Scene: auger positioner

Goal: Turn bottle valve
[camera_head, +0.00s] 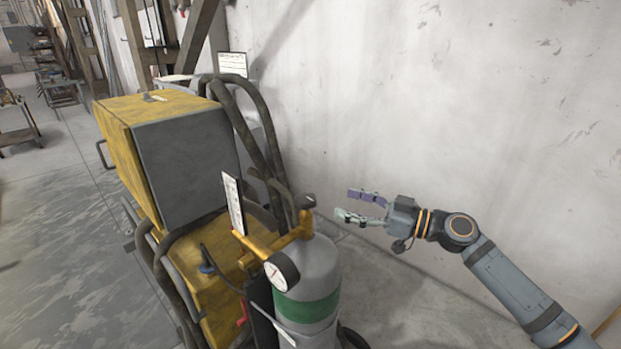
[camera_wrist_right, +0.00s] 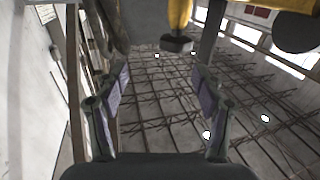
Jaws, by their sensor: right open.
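A grey gas bottle (camera_head: 318,262) with a green band stands beside the yellow machine. Its yellow valve body (camera_head: 302,226) carries a dark valve knob (camera_head: 306,201) on top and a round white gauge (camera_head: 282,271) in front. My right gripper (camera_head: 355,206) is open and empty, just right of the knob and apart from it, its fingers pointing left. In the right wrist view the dark knob (camera_wrist_right: 177,44) shows beyond the open fingertips (camera_wrist_right: 161,76), with yellow metal next to it. My left gripper is not in view.
A yellow and grey machine (camera_head: 185,150) with thick dark hoses (camera_head: 252,125) stands left of the bottle. A white label plate (camera_head: 234,203) stands close to the valve. A bare pale wall (camera_head: 450,100) rises behind. The floor at the left is open.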

